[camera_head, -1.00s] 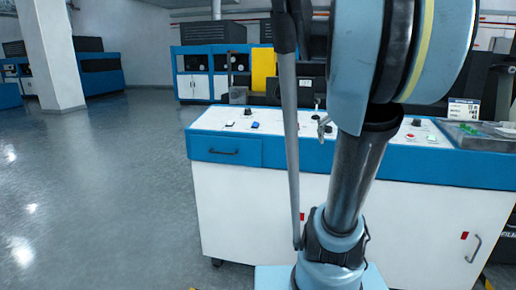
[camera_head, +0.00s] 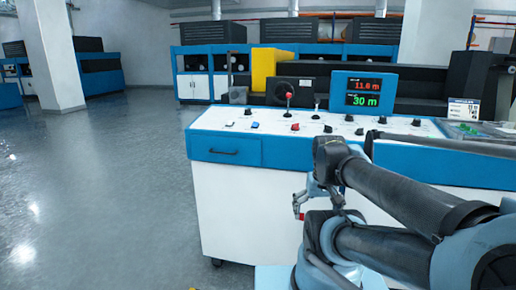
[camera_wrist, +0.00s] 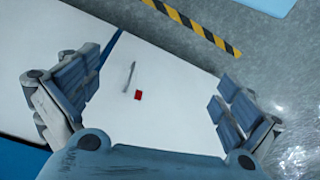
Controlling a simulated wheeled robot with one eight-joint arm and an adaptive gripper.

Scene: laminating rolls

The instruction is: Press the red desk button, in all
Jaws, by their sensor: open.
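The white-topped control desk (camera_head: 215,118) has a blue front edge. A small red button (camera_head: 295,127) sits on its top, left of centre, among other controls. A lever with a red knob (camera_head: 288,95) stands behind it. My gripper (camera_head: 303,203) is in front of the desk, below the level of its top and apart from the red button. In the wrist view its two fingers (camera_wrist: 158,95) are spread wide with nothing between them. That view shows a white door with a red square (camera_wrist: 138,95) and a handle (camera_wrist: 128,76); the button is not seen there.
The desk top also holds a blue button (camera_head: 255,125) and several black knobs. A display (camera_head: 363,93) reading 11.0 m and 30 m stands behind. My arm covers part of the desk's right front. Open floor (camera_head: 120,180) lies to the left. A yellow-black stripe (camera_wrist: 195,28) marks the floor.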

